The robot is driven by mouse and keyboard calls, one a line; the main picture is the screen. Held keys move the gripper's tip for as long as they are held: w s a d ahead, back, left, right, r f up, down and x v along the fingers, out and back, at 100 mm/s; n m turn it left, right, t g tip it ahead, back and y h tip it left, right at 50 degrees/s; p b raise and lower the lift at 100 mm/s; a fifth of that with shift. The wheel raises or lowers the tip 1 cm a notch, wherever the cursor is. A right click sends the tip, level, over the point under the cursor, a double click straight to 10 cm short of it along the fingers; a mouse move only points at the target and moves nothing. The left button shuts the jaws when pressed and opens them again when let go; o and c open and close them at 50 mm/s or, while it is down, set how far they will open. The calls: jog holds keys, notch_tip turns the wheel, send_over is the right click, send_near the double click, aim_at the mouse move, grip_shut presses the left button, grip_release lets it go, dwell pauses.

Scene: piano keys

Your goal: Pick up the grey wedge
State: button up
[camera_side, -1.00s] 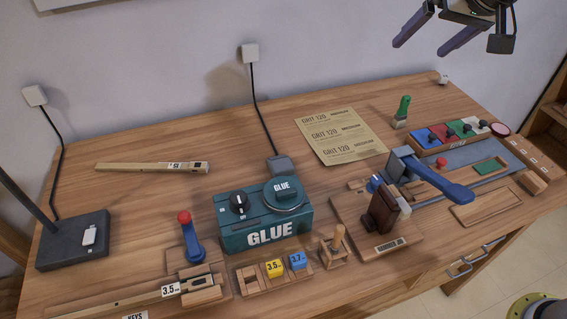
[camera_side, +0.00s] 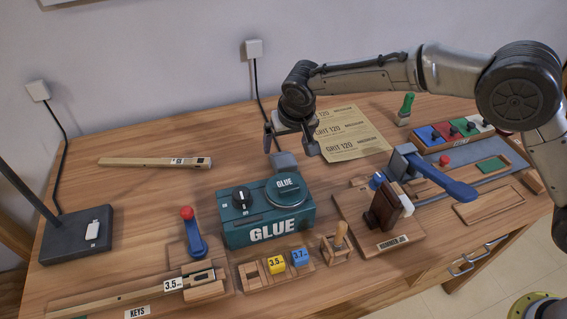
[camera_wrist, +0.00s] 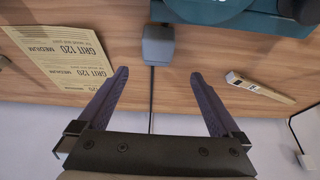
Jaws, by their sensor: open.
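A small grey block (camera_side: 284,160), the thing that best fits the grey wedge, sits on the table just behind the teal glue pot (camera_side: 268,212). A black cable runs from it to the wall. In the wrist view the grey block (camera_wrist: 158,46) lies just beyond the fingertips, between their lines. My gripper (camera_side: 290,144) is open and empty, pointing down above and behind the block. Its two dark fingers also show in the wrist view (camera_wrist: 160,73), apart from the block.
The tan grit paper (camera_side: 345,134) lies to the right of my gripper. A wooden key stick (camera_side: 150,162) lies to the left on clear table. The wooden jig with a blue lever (camera_side: 440,178) stands at the right. The wall outlet (camera_side: 254,48) is behind.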

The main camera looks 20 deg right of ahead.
aim_at(284, 157)
jog(key=x, duration=0.5)
jog(key=shift+d+x, duration=0.2)
jog(key=shift+x, duration=2.55)
jog(key=shift+w+r, duration=0.1)
jog(key=shift+w, duration=0.1)
jog(key=c, duration=1.6)
